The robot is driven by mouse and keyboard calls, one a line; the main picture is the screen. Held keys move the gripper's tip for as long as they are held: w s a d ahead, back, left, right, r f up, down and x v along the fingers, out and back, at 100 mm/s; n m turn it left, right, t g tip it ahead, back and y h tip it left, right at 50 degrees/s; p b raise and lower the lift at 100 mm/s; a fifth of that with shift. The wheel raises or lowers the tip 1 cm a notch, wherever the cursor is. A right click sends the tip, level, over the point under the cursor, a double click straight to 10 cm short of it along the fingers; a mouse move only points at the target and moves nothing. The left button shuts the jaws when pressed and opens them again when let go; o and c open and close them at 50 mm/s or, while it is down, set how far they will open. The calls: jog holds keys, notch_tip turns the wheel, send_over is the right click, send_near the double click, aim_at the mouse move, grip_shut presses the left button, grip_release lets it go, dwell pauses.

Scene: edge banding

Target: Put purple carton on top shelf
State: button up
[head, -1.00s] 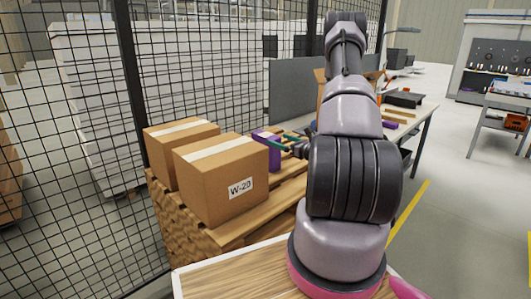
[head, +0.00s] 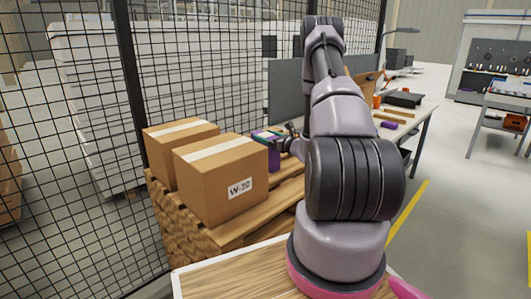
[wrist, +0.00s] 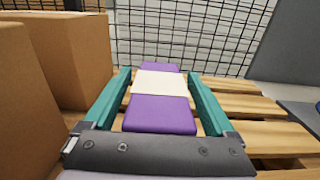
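The purple carton (head: 274,160) stands on the wooden pallet, just right of and behind the front cardboard box. In the wrist view the carton (wrist: 160,112), with a white band across it, lies between the two teal fingers of my gripper (wrist: 160,74). A narrow gap shows on each side, so my gripper is open around it. In the head view my gripper (head: 264,138) is at the carton's upper part, and its fingers partly cover it. I cannot make out a top shelf for certain in these views.
Cardboard boxes (head: 215,185) sit on the pallet (head: 255,219) left of the carton. A wire mesh fence (head: 215,70) runs behind. A workbench (head: 415,117) with a small purple item (head: 388,125) stands at the right. Bare pallet slats (wrist: 245,104) lie right of the carton.

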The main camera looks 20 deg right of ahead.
grip_shut()
jog(key=shift+r, duration=0.15)
